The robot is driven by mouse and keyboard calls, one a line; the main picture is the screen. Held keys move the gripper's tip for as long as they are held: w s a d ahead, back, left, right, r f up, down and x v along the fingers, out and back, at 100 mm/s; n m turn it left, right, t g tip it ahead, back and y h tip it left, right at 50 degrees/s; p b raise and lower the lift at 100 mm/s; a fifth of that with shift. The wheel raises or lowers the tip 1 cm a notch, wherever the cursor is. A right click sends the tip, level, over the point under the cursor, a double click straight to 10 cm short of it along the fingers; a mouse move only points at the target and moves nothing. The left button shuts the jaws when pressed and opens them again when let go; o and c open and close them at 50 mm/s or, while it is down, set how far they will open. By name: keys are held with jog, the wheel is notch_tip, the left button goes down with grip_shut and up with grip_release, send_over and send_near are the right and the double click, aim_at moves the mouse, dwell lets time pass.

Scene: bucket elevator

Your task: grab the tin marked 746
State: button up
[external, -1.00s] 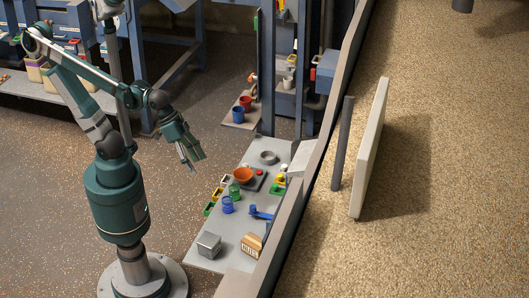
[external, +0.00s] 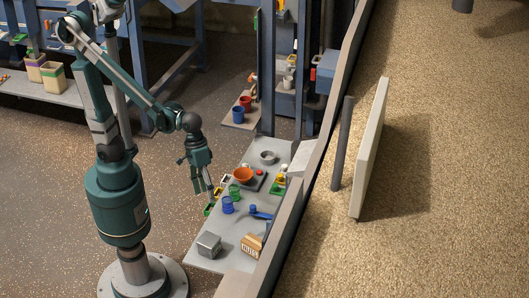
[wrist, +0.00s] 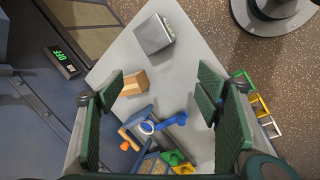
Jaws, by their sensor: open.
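A grey, box-shaped metal tin (external: 208,245) stands at the near left end of the grey table (external: 200,262). The tin also shows at the top of the wrist view (wrist: 153,34); I cannot read a number on it. My gripper (external: 203,192) is open and empty, above the table's left edge, behind and above the tin in the external view. In the wrist view my gripper (wrist: 160,95) has its two green fingers spread wide, and the tin lies beyond the fingertips, apart from them.
A tan block with dark lettering (external: 252,246) and a blue tool (external: 261,213) lie right of the tin. Blue (external: 228,204) and green (external: 234,190) cups and an orange bowl (external: 243,174) stand farther back. A frame wall (external: 280,240) borders the table's right side.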

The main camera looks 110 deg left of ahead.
aim_at(210, 237)
jog(key=w+d+f+n+g, duration=0.1)
jog(key=d+f+n, duration=0.1)
jog(key=f, duration=0.2)
jog(key=w+d+f+n+g+h+b, duration=0.1)
jog(key=f+n, duration=0.1)
jog(key=f, duration=0.2)
jog(key=w+d+f+n+g, duration=0.1)
jog(key=w+d+f+n, duration=0.1)
jog(key=f, duration=0.3)
jog(key=shift+d+h+b, duration=0.3)
jog(key=shift+h, duration=0.1)
jog(key=shift+d+f+g, duration=0.2)
jog(key=shift+f+g, duration=0.1)
jog(key=shift+f, duration=0.25)
jog(key=shift+f, duration=0.1)
jog(key=shift+b+x, duration=0.3)
jog(key=shift+x, duration=0.85)
jog(key=shift+b+x, duration=0.75)
jog(key=shift+x, duration=1.9)
jog(key=shift+c, duration=0.7)
jog(key=c, duration=1)
